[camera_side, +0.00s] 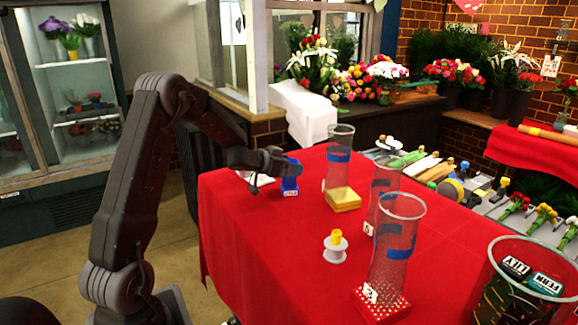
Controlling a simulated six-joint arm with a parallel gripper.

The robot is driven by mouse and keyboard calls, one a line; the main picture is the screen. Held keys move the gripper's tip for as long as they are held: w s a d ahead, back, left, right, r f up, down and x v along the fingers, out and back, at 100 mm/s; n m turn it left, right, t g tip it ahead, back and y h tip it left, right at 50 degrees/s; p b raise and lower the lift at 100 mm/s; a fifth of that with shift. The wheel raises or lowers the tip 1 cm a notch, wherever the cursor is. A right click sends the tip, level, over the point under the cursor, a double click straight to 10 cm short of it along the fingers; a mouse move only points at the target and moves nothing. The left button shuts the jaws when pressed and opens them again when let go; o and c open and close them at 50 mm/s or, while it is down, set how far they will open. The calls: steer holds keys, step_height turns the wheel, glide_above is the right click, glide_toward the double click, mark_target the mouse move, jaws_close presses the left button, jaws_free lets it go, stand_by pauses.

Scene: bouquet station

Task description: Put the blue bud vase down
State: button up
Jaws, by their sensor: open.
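The blue bud vase (290,185) is small, with a pale label low on its front. It stands upright on the red-covered table (262,235), toward the table's left side. My gripper (283,164) is open at the vase's upper part. The gripper hides some of the vase's top and left side. I cannot tell whether a finger still touches it.
Tall clear glass cylinders with blue bands stand nearby: one at the back (338,165), one mid-right (383,205), one in front (396,245) on a red dotted block. A yellow block (342,199) and a white spool (336,252) are right of the vase. The table's front left is clear.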

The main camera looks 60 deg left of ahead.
steer(key=shift+r, duration=0.1)
steer(key=shift+s+r, duration=0.15)
steer(key=shift+s, duration=0.05)
steer(key=v, duration=1.1)
steer(key=s+d+r+n+g+y, duration=0.2)
steer(key=d+r+y, duration=0.45)
steer(key=d, duration=0.65)
steer(key=s+d+f+m+g+h, duration=0.1)
steer(key=s+d+g+h, duration=0.5)
steer(key=s+d, duration=1)
steer(key=shift+d+m+h, duration=0.35)
steer(key=shift+d+m, duration=0.25)
steer(key=shift+d, duration=0.55)
